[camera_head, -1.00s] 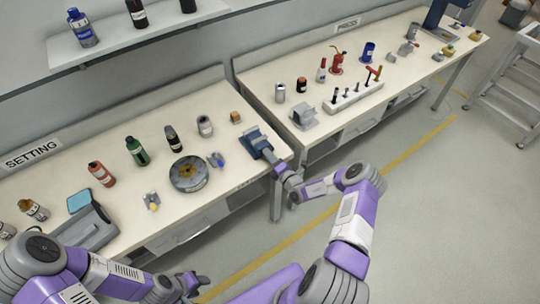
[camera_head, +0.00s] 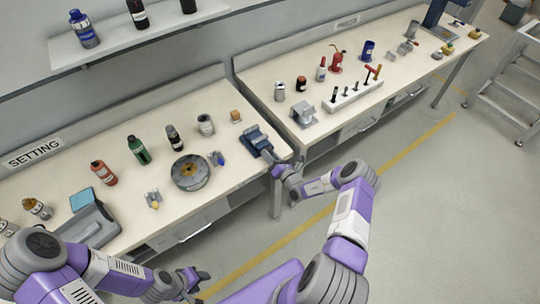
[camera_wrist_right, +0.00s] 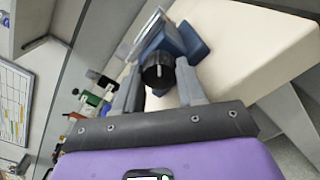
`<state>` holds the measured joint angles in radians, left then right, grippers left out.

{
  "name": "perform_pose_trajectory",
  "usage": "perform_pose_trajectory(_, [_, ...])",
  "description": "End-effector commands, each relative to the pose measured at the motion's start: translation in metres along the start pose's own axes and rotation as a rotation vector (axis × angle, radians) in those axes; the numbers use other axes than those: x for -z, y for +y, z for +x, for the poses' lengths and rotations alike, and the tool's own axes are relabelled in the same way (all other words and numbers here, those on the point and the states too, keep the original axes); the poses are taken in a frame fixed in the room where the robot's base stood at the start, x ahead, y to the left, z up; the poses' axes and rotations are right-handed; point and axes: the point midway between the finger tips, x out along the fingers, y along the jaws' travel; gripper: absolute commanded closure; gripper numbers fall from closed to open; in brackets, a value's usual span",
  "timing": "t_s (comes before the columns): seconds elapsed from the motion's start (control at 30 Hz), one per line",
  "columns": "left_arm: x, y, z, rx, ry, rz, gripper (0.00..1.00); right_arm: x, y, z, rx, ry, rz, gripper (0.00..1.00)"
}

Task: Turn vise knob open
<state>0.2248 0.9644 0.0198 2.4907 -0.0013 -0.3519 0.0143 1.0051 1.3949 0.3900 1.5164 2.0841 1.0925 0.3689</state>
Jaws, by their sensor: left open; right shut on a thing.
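The blue-grey vise (camera_head: 255,140) sits at the right front corner of the left workbench. Its dark round knob (camera_wrist_right: 157,72) shows in the right wrist view, with a light mark on its face. My right gripper (camera_head: 274,162) is at the front of the vise. In the right wrist view its two fingers (camera_wrist_right: 158,84) lie on either side of the knob, and it is shut on it. The finger contact is hard to make out. My left gripper (camera_head: 196,278) is open and empty, low in front of the bench, away from the vise.
The left bench (camera_head: 235,180) also carries a round grey disc part (camera_head: 189,172), several bottles and cans, and a small tan block (camera_head: 235,116). A second bench (camera_head: 300,75) with a tool holder (camera_head: 355,96) stands to the right. The floor in front is clear.

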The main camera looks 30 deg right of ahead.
Motion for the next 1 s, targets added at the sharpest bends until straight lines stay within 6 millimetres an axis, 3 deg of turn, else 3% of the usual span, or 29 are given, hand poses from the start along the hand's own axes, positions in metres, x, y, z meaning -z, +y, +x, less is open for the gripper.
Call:
perform_pose_trajectory(0.4, [0.0,0.0001,-0.0001,0.0,0.0,0.0,0.54,0.0001,-0.0008,-0.0004,0.001,0.001,-0.009,0.91])
perform_pose_trajectory(0.43, [0.0,0.0001,-0.0001,0.0,0.0,0.0,0.54,0.0001,-0.0008,-0.0005,0.001,0.001,-0.009,0.56])
perform_pose_trajectory(0.57, [0.0,0.0,-0.0001,0.0,0.0,0.0,0.54,0.0001,-0.0006,-0.0004,0.001,0.0,-0.008,0.36])
perform_pose_trajectory(1.0, [0.0,0.0001,-0.0001,0.0,0.0,0.0,0.54,0.0008,-0.0012,-0.0008,0.003,0.002,-0.006,0.34])
